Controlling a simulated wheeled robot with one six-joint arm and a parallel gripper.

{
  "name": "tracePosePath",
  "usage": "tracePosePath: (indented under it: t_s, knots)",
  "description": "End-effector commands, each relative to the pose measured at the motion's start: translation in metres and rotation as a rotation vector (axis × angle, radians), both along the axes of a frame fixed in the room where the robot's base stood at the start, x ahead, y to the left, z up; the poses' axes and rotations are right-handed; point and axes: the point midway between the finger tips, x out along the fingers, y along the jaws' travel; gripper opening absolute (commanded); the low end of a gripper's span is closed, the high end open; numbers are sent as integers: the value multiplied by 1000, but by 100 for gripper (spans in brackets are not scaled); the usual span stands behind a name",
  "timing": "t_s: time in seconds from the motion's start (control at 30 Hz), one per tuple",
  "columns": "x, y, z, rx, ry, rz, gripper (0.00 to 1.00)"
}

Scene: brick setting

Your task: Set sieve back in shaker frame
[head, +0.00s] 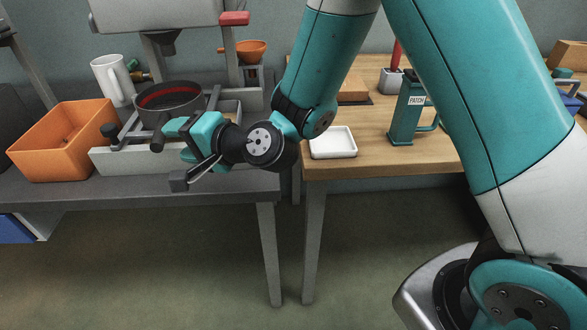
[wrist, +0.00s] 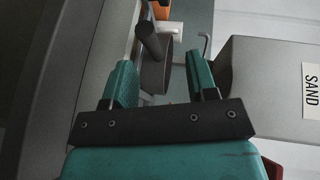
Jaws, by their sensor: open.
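The sieve (head: 168,101) is a dark round pan with a red band inside and a black handle (head: 157,141). It appears to sit on the grey rails of the shaker frame (head: 118,160) on the left bench; its exact seating cannot be told. In the wrist view the sieve (wrist: 155,76) and its handle (wrist: 149,40) show beyond and between the fingers. My gripper (head: 184,134) is open at the sieve's near side; its teal fingers also show in the wrist view (wrist: 163,82). It holds nothing visible, and contact with the sieve cannot be told.
A grey hopper (head: 155,14), labelled SAND in the wrist view (wrist: 270,85), hangs above the sieve. An orange bin (head: 62,143) and white mug (head: 113,79) stand left. An orange funnel (head: 250,48) stands behind. A white tray (head: 333,143) and teal PATCH tool (head: 407,117) occupy the wooden table.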

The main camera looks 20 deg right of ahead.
Motion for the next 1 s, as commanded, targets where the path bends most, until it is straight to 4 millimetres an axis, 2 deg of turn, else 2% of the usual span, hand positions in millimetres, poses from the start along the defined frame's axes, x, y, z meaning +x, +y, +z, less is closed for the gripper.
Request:
tracePosePath:
  t_s: [0.03,0.13,0.27,0.4,0.5,0.6,0.77,1.0]
  knots:
    - [-8,2,12,-46,-15,51,53]
    - [-36,2,32,-210,-41,210,53]
    - [-93,-15,51,-493,-68,463,53]
    - [-158,-55,59,-781,-60,714,53]
    - [-198,-88,62,-937,-30,858,53]
    - [-229,-113,64,-1038,4,963,53]
    - [-252,-133,66,-1107,40,1044,53]
    - [-255,-135,66,-1112,48,1056,53]
